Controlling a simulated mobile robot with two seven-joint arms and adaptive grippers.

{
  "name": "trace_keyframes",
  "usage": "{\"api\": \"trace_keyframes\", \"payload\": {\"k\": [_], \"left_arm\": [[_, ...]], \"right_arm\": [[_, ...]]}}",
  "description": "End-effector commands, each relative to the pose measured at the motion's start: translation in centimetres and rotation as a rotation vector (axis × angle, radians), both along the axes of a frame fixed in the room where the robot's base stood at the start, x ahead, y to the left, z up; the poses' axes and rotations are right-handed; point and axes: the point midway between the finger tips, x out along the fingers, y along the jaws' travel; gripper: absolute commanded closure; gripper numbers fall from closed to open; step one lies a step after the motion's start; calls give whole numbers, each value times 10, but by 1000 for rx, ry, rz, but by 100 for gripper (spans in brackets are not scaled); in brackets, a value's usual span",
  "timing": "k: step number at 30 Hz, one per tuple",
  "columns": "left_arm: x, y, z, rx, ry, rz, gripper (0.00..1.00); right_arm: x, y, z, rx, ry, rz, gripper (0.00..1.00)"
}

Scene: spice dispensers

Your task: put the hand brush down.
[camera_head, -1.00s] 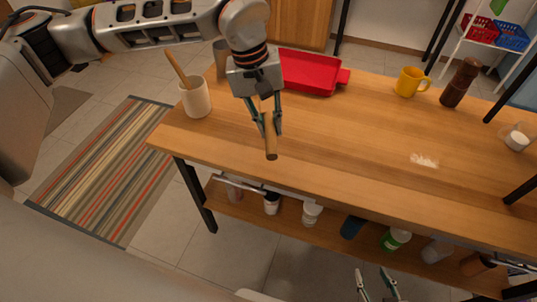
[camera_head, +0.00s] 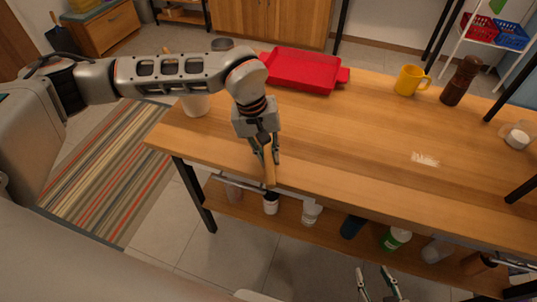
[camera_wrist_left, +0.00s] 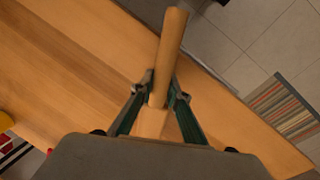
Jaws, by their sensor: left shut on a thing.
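The hand brush (camera_head: 269,172) shows as a pale wooden handle. My left gripper (camera_head: 266,152) is shut around it over the table's front edge, left of the table's middle. In the left wrist view the handle (camera_wrist_left: 168,50) stands between the two fingers (camera_wrist_left: 158,95), its free end pointing away from the palm toward the table edge. I see no bristles; the palm side of the brush is hidden. Whether the brush touches the table (camera_head: 340,145) I cannot tell. My right gripper (camera_head: 378,282) is low at the bottom of the head view, fingers apart and empty.
A red dustpan-like tray (camera_head: 302,72) lies at the back. A yellow mug (camera_head: 410,80), a brown mill (camera_head: 461,81) and a white-filled glass (camera_head: 517,137) stand to the right. A white patch (camera_head: 425,159) lies on clear table. A cream crock (camera_head: 195,104) is partly behind my left arm.

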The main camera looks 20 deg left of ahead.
Motion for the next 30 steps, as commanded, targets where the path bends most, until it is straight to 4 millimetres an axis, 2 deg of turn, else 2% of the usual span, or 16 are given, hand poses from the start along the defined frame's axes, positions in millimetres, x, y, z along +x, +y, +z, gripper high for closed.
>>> {"api": "trace_keyframes", "payload": {"k": [7, 8, 19, 23, 30], "left_arm": [[0, 0, -3, 1, 0, 0, 100], [0, 0, -3, 1, 0, 0, 77], [0, 0, 2, 0, 0, 0, 77], [1, 4, 17, 1, -4, 1, 77], [-1, 13, 66, 0, -6, -1, 77]], "right_arm": [[0, 0, -2, -1, 2, 0, 60], [0, 0, -1, -2, 0, 0, 60], [1, 0, 1, -1, -1, 0, 60], [1, 0, 2, 0, -2, -1, 60], [0, 0, 3, 4, 1, -1, 60]]}}
